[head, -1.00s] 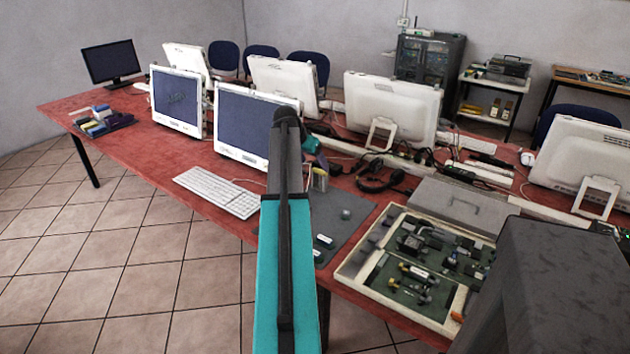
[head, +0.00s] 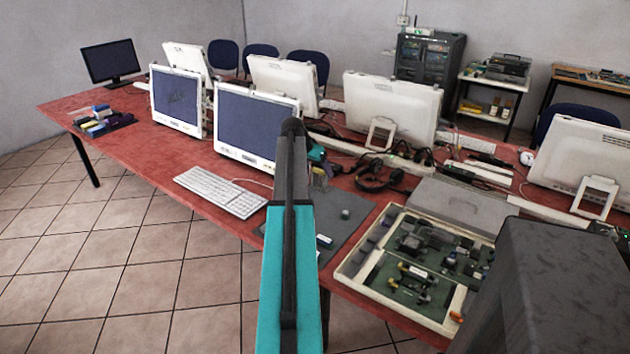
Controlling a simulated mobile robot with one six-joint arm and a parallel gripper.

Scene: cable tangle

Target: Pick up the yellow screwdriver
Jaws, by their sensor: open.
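I cannot clearly make out the yellow screwdriver; things in the open tool case (head: 340,272) are too small to tell for sure. Small yellowish tool parts (head: 404,268) show inside that case, and an orange piece (head: 457,316) lies at its front right corner. My gripper (head: 326,170) is small and partly hidden behind my own arm, over the table near the grey mat (head: 345,228). It is open, with nothing seen held in it. It is left of and behind the tool case. The mat's left part is hidden by my arm.
The red table (head: 125,155) holds several white monitors (head: 392,108), a white keyboard (head: 220,192) and dark headphones (head: 375,178) with cables. A tray of coloured items (head: 105,122) is at the far left. Tiled floor is free at the left.

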